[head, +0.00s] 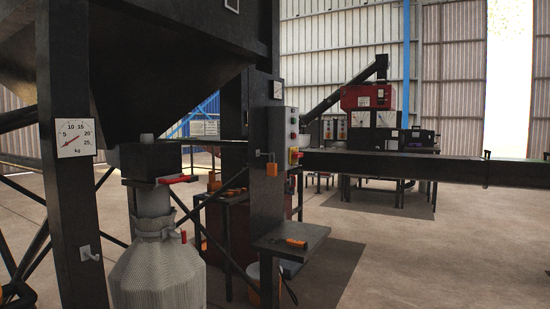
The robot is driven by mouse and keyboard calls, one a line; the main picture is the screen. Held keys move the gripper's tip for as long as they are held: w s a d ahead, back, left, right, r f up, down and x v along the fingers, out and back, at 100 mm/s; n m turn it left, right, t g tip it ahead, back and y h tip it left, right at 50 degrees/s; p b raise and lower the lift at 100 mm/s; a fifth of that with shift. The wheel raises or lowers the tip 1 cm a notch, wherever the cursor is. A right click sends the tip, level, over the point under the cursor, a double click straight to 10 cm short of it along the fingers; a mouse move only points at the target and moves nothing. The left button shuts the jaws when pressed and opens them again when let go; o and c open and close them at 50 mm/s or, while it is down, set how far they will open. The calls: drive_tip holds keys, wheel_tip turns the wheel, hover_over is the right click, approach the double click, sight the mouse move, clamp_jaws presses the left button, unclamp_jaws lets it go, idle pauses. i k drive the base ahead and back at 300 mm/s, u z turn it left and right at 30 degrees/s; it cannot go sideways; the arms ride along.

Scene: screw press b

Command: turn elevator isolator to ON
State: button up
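A grey control box (283,135) is mounted on the dark post in the middle of the head view. It carries small green and red buttons and, low on its face, a red and yellow rotary switch (294,155) that looks like an isolator. Its label and the handle's position are too small to read. An orange padlock (271,169) hangs on the post just left of the switch. A dark rounded shape at the bottom left corner may be part of my arm or gripper. It is cut off by the frame, and no fingertips can be made out.
A hopper frame with a dial scale (75,138) and a pale sack (159,270) stands at the left. A small dark shelf (290,241) with an orange-handled tool juts out below the box. A long dark beam (400,165) runs right. Open concrete floor (450,260) lies at the right.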

sight(296, 156)
drive_tip(key=z, duration=0.6)
drive_tip(key=i, duration=0.75)
drive_tip(key=z, duration=0.6)
drive_tip(key=i, duration=0.95)
drive_tip(key=u, duration=0.8)
drive_tip(key=i, duration=0.7)
drive_tip(key=u, duration=0.65)
